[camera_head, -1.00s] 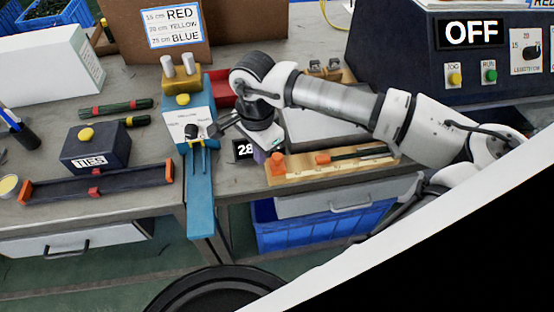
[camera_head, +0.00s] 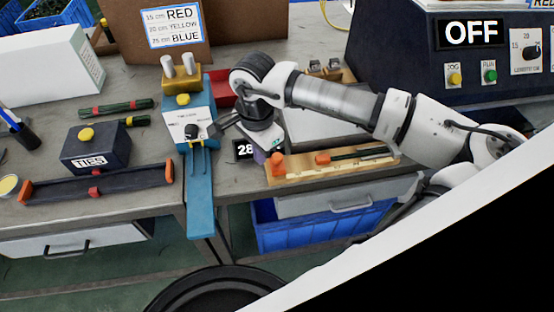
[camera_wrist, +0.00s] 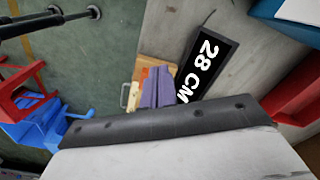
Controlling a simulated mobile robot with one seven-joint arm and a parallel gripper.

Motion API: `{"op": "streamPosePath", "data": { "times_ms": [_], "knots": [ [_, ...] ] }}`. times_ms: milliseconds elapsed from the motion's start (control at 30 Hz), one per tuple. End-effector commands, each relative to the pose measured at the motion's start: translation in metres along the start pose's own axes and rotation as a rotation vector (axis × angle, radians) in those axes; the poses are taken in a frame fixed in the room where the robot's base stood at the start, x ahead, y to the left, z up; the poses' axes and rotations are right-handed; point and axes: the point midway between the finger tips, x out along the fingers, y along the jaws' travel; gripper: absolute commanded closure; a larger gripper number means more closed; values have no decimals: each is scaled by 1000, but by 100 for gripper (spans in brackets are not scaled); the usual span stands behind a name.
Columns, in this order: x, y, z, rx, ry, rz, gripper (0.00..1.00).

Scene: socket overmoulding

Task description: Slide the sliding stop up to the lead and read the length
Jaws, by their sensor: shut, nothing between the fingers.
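A wooden measuring board (camera_head: 290,179) lies at the table's front edge in the head view. An orange block (camera_head: 323,158), which looks like the sliding stop, sits mid-board. Another orange block (camera_head: 277,163) stands at the left end. A thin dark lead (camera_head: 362,152) lies to the right of the middle block; I cannot tell if they touch. The display (camera_head: 243,149) shows 28; the wrist view reads "28 CM" (camera_wrist: 207,68).
The blue machine (camera_head: 200,185) with a black knob (camera_head: 191,131) stands left of my gripper. A TIES box (camera_head: 95,150) is at left. The dark cabinet (camera_head: 455,80) reads OFF. A blue crate (camera_head: 320,232) is below.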

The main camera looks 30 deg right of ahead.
Motion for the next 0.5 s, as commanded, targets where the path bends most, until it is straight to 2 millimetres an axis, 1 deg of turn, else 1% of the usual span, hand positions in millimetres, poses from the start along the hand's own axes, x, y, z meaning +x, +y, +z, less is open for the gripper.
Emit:
{"op": "streamPosePath", "data": {
  "times_ms": [267, 500],
  "knots": [
    [1, 0, 0, 0, 0, 0, 100],
    [9, 0, 0, 0, 0, 0, 100]
  ]
}}
